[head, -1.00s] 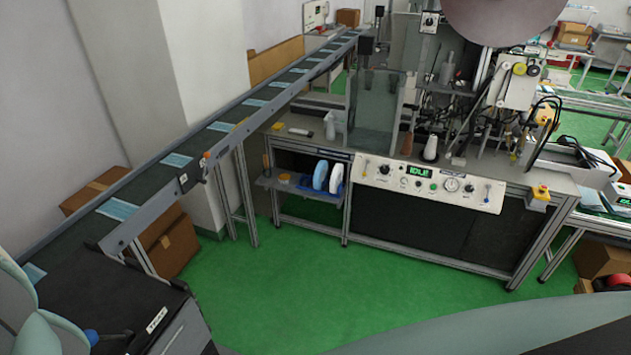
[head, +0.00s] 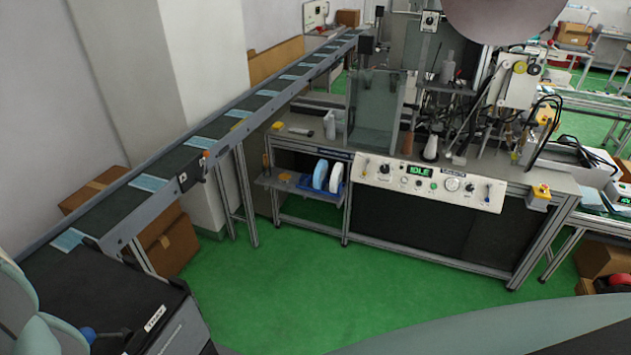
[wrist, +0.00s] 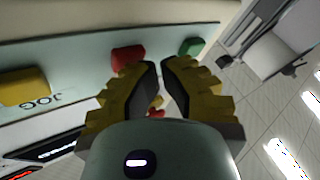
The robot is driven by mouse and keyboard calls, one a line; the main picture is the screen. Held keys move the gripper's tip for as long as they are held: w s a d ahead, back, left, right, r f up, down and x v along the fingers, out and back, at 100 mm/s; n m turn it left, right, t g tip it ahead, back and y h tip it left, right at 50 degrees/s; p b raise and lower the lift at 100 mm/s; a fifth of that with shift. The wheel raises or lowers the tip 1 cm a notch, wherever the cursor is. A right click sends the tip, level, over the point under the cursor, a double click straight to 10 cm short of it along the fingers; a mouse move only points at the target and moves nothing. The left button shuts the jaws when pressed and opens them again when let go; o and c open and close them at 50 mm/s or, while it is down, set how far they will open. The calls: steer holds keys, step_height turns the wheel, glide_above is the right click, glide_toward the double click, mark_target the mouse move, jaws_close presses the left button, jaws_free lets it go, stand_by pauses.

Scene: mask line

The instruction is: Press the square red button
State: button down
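In the wrist view a red button (wrist: 125,57) with a block-like shape stands out from a pale panel (wrist: 75,60). My gripper (wrist: 160,66) is in front of the panel, its fingertips just right of the red button. The left finger covers part of the button; I cannot tell whether it touches. The fingers are close together with a narrow empty gap between them. A green button (wrist: 191,47) is to the right and a yellow button (wrist: 24,88) to the left, near upside-down JOG lettering. My gripper is not visible in the head view.
A conveyor (head: 165,172) carrying blue masks runs along the left. A machine bench with a control panel (head: 430,185) reading IDLE stands in the middle, with a yellow box (head: 539,198) at its right corner. Green floor (head: 300,290) in front is clear.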

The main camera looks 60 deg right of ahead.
stand_by(0.5)
steer(key=shift+s+d, duration=0.2)
steer(key=shift+s, duration=0.6)
steer(key=shift+s+d, duration=0.2)
steer(key=shift+s, duration=0.65)
steer(key=shift+s+d, duration=0.15)
steer(key=shift+s, duration=0.65)
steer(key=shift+s+d, duration=0.2)
steer(key=shift+s, duration=0.65)
steer(key=shift+w, duration=0.1)
